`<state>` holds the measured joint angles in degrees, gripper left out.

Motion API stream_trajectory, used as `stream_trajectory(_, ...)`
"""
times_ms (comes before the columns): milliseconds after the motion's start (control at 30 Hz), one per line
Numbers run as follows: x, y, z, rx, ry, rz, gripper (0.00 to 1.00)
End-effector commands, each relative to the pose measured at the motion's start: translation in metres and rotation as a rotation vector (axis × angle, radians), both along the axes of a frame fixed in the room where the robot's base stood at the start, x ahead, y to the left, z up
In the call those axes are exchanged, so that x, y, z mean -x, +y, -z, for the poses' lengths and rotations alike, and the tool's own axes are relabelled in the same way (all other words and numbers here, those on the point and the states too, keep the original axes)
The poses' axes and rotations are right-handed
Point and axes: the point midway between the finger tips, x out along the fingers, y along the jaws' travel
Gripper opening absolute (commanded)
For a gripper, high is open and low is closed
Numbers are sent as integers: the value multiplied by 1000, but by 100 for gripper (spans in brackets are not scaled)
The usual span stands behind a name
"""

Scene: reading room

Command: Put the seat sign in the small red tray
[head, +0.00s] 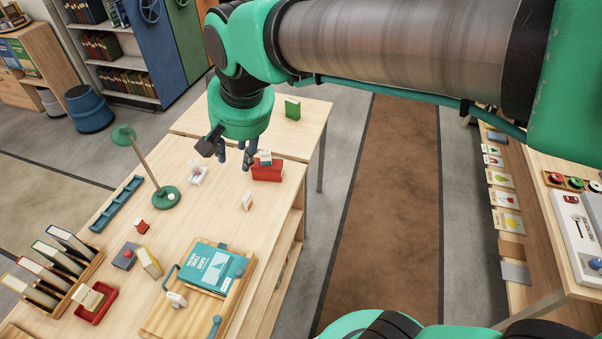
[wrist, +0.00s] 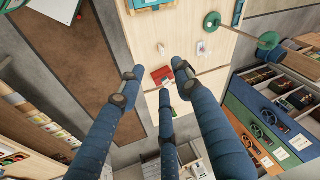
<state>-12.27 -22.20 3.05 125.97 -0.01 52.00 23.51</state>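The small red tray (head: 103,310) is at the near left of the wooden table in the head view, with a cream card-like piece (head: 88,299) in it. A small white upright piece (head: 247,201), which may be the seat sign, stands alone near the table's right edge; it also shows in the wrist view (wrist: 161,48). Another small white piece (head: 265,156) shows at the top of a red box (head: 267,173); I cannot tell which is the sign. My gripper (head: 235,159) is open and empty above the table, left of the red box. Its fingers are spread in the wrist view (wrist: 153,74).
A green lamp (head: 167,197), a clear-and-white item (head: 197,174) and a blue rack (head: 117,204) are on the table. A wooden tray (head: 168,320) with a teal book (head: 211,267) is at the front. A book rack (head: 62,288) stands left of the red tray.

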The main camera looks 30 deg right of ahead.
Motion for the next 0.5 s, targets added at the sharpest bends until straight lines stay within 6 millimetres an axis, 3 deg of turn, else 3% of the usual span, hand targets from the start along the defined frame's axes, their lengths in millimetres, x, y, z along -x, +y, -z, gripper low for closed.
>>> stream_trajectory(200,53,-44,0,47,-57,-55,34)
stream_trajectory(500,117,-84,14,122,-118,-127,34)
